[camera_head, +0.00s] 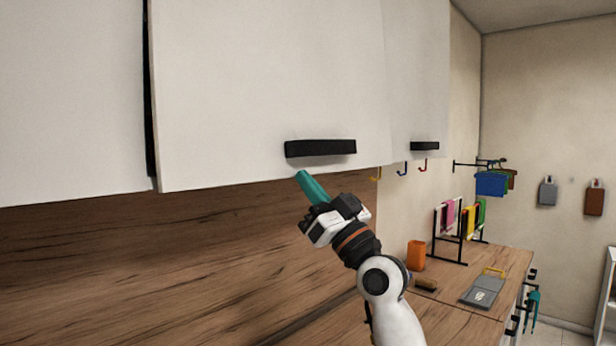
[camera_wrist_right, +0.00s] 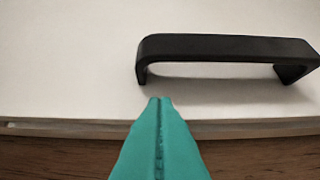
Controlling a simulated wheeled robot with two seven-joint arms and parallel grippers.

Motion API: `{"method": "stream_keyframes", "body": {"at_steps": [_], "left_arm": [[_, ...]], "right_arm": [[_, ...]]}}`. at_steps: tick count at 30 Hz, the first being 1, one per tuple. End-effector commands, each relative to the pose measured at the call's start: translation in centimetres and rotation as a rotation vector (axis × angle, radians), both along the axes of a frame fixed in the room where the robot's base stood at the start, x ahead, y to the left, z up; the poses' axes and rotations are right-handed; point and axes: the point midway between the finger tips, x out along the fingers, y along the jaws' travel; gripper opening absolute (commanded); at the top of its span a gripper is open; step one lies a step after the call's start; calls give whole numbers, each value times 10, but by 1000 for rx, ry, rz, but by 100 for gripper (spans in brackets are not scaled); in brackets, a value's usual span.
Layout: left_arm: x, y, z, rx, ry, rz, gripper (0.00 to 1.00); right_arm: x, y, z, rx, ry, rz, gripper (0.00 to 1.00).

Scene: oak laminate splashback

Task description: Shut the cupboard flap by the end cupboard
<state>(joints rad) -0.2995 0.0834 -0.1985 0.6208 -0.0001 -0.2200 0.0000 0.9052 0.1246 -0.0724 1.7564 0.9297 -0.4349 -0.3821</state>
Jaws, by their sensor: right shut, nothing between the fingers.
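The white cupboard flap (camera_head: 262,80) fills the upper middle of the head view, with a black bar handle (camera_head: 320,148) near its lower edge. A dark gap shows along its left side, and its front stands slightly proud of the panel to the left. The end cupboard (camera_head: 419,75) is to its right, with its own black handle. My right gripper (camera_head: 302,176) is shut and empty, its teal fingertips just below and left of the handle. In the right wrist view the fingertips (camera_wrist_right: 160,100) overlap the flap's lower edge; contact cannot be told. My left gripper is not in view.
Coloured hooks (camera_head: 403,168) hang below the cupboards on the right. The wooden worktop (camera_head: 450,315) carries an orange cup (camera_head: 416,255), a rack (camera_head: 447,235) with coloured cloths and a grey board (camera_head: 483,291). The space left of my right arm, before the wood splashback (camera_head: 200,260), is clear.

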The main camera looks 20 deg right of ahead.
Motion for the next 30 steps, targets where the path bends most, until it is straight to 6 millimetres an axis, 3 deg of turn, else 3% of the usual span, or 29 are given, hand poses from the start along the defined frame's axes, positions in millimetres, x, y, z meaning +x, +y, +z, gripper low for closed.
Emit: {"method": "stream_keyframes", "body": {"at_steps": [12,24,30], "left_arm": [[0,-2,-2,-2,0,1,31],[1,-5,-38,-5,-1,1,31],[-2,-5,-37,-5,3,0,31]], "right_arm": [[3,3,-1,0,-1,1,0],[53,32,-9,-1,1,2,0],[57,34,-5,0,-1,-2,0]]}}
